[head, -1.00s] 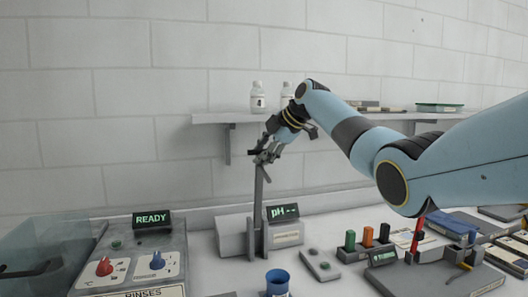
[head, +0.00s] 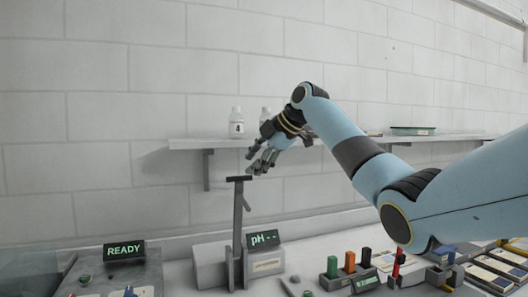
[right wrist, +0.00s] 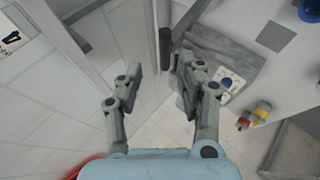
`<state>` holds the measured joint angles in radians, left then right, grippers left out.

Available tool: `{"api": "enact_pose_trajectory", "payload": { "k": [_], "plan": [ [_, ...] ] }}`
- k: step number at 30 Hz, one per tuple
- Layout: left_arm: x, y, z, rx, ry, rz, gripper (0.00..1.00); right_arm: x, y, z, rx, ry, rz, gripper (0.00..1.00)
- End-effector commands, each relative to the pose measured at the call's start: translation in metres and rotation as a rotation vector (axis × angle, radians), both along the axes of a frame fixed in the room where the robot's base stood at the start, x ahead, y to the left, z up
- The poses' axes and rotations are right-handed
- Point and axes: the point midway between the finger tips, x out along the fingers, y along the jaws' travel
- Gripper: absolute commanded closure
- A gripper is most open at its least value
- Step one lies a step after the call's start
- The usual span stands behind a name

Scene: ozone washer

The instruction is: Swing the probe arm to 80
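The probe arm is a dark crossbar (head: 239,178) on top of a grey upright post (head: 238,220) by the pH meter (head: 210,265), whose display reads "pH --". My right gripper (head: 253,167) is just above and to the right of the crossbar's right end in the head view, with its fingers spread. In the right wrist view my right gripper (right wrist: 160,68) is open, and a dark bar (right wrist: 165,48), likely the probe arm, shows beyond its fingertips. I cannot tell whether a finger touches it. No angle scale is readable. My left gripper is not in view.
A wall shelf (head: 350,142) behind holds two white bottles, one of them (head: 236,123) labelled. A rinse unit (head: 110,275) showing "READY" stands at left. The air left of the post is clear.

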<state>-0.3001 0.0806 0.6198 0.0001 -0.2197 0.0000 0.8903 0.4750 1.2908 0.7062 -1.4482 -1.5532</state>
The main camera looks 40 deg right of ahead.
Motion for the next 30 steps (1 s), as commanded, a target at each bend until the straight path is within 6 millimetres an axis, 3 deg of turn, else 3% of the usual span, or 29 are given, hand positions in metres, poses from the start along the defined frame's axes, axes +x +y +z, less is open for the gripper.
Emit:
{"api": "enact_pose_trajectory", "payload": {
  "k": [6,12,26,30],
  "plan": [
    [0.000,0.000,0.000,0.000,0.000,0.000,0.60,-0.027,-0.009,0.026,-0.002,0.000,-0.001,0.62],
    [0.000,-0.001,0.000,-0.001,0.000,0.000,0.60,-0.035,-0.011,0.033,-0.001,0.002,0.000,0.62],
    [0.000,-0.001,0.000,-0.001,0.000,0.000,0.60,-0.035,-0.011,0.033,0.000,0.002,0.001,0.62],
    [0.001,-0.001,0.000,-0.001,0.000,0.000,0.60,-0.040,-0.003,0.014,0.009,0.030,-0.016,0.62]
  ]
}}
